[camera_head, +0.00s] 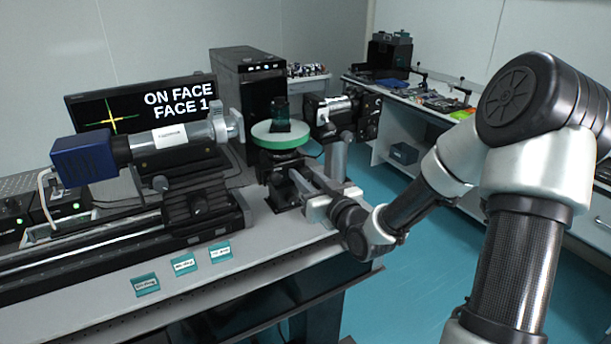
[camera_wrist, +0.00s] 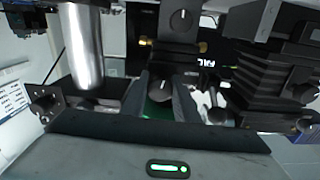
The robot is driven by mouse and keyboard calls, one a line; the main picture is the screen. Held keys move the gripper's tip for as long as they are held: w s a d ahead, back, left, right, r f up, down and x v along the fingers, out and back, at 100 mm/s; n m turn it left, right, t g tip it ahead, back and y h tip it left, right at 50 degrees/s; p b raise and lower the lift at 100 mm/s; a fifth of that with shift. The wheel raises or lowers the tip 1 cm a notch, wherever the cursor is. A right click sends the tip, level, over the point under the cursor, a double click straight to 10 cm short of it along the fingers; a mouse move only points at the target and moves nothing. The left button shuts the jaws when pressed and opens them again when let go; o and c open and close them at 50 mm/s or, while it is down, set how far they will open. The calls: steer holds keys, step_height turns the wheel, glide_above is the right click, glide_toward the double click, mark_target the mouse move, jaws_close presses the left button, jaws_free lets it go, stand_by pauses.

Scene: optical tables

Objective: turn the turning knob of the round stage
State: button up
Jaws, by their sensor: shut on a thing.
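The round stage has a green-rimmed disc (camera_head: 281,141) on a black mount at the table's right end. My gripper (camera_head: 298,180) reaches in from the right, low beside the mount. In the wrist view my gripper's two dark fingers (camera_wrist: 160,92) are shut on a round grey knob (camera_wrist: 163,86), one on each side. The knob has a pale mark on its face. In the head view the knob is hidden by the gripper and mount.
A blue-ended tube instrument (camera_head: 170,140) stands left of the stage, and a black box on a post (camera_head: 345,115) stands right. The monitor (camera_head: 140,112) reads "ON FACE FACE 1". Labelled teal pieces (camera_head: 184,263) lie in front. A second marked knob (camera_wrist: 182,19) shows above.

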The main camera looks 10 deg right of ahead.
steer(key=o, duration=1.1)
steer(key=shift+c, duration=0.2)
steer(key=p+v, duration=1.2)
steer(key=v, duration=0.5)
steer(key=shift+s, duration=0.2)
